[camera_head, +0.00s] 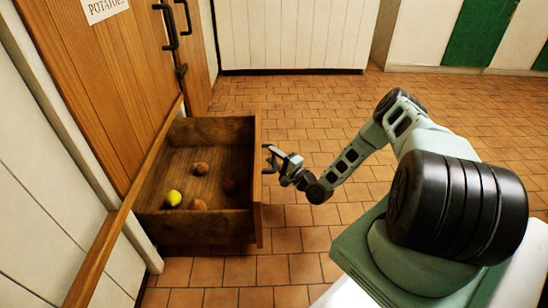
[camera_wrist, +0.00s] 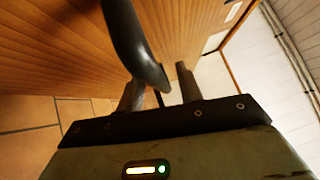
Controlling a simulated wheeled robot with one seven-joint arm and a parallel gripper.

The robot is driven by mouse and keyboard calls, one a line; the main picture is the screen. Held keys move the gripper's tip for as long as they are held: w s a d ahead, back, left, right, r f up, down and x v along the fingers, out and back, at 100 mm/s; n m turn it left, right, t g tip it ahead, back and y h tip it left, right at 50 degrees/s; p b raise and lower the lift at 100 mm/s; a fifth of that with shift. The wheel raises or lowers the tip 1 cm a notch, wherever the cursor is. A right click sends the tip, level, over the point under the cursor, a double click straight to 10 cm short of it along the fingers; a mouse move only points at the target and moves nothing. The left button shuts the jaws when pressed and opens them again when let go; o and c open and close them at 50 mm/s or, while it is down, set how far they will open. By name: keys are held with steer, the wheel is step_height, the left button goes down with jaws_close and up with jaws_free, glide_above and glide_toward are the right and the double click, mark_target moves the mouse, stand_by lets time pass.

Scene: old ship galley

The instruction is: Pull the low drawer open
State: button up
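The low wooden drawer (camera_head: 257,205) stands well out from the cabinet in the head view, its inside showing. A dark handle (camera_head: 267,160) is on its front panel. My gripper (camera_head: 277,156) is at this handle, on the outer side of the drawer front. In the wrist view the dark curved handle (camera_wrist: 128,38) comes down to the space between my two fingers (camera_wrist: 160,88). The fingers are apart, and a gap shows between the handle and the right finger. The handle looks close to the left finger; contact is unclear.
A yellow-green round item (camera_head: 173,198) and several brown ones lie in the drawer. A wooden cabinet door (camera_head: 110,90) with a potato label (camera_head: 103,8) stands above at left. The tiled floor (camera_head: 290,110) is clear around the drawer.

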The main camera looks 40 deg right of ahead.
steer(key=p+v, duration=0.5)
steer(key=v, duration=1.2)
steer(key=shift+s+p, duration=0.25)
steer(key=shift+p, duration=0.1)
